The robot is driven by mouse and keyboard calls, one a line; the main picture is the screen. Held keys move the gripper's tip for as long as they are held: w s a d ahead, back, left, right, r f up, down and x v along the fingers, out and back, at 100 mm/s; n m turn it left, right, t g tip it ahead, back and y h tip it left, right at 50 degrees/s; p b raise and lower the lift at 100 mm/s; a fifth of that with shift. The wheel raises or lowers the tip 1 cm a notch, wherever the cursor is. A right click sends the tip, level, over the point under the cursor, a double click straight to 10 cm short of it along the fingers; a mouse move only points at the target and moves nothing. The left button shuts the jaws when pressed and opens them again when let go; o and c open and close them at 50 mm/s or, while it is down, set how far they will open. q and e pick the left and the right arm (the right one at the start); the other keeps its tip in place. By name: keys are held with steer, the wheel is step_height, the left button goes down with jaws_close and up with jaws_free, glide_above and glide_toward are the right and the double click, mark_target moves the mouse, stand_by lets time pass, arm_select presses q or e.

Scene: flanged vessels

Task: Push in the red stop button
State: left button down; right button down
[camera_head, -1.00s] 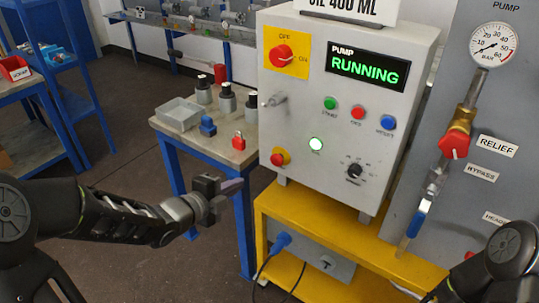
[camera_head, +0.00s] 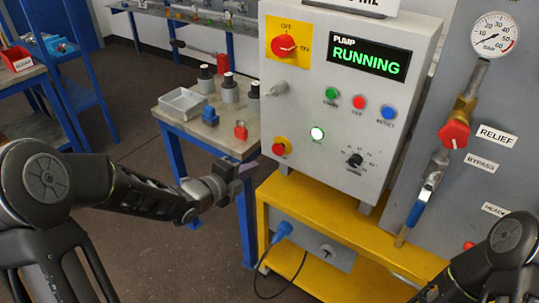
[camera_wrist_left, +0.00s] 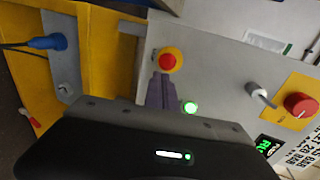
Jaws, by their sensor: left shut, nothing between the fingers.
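The grey pump control box (camera_head: 315,160) shows RUNNING on its display (camera_head: 367,55). A red mushroom button on a yellow base (camera_head: 280,147) sits at its lower left; it also shows in the left wrist view (camera_wrist_left: 168,62). A smaller flat red button (camera_head: 359,102) sits between a green and a blue one; its label is too small to read. My left gripper (camera_head: 249,166) is shut and empty, just left of and below the mushroom button. In the left wrist view its fingertips (camera_wrist_left: 164,90) point towards that button; contact cannot be made out. My right gripper is out of view.
A lit green lamp (camera_head: 317,133) and a black knob (camera_head: 355,160) are right of the mushroom button. A side table (camera_head: 215,138) with a grey tray, bottles and a red padlock stands left of the box. The yellow stand (camera_head: 330,225) is below.

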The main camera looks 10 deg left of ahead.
mark_target(276, 150)
arm_select(q)
steer(key=x, duration=0.3)
steer(key=p+x, duration=0.1)
steer(key=x, duration=0.2)
steer(key=r+x, duration=0.1)
steer(key=x, duration=0.2)
steer(key=shift+w+d+p, duration=0.1)
steer(key=shift+w+p, duration=0.15)
steer(key=shift+p, duration=0.15)
steer(key=shift+w+d+f+b, duration=0.25)
steer(key=shift+w+b, duration=0.3)
steer(key=shift+b, duration=0.7)
steer(key=shift+r+b, duration=0.25)
steer(key=shift+b, duration=0.05)
steer(key=shift+w+r, duration=0.1)
steer(key=shift+r, duration=0.2)
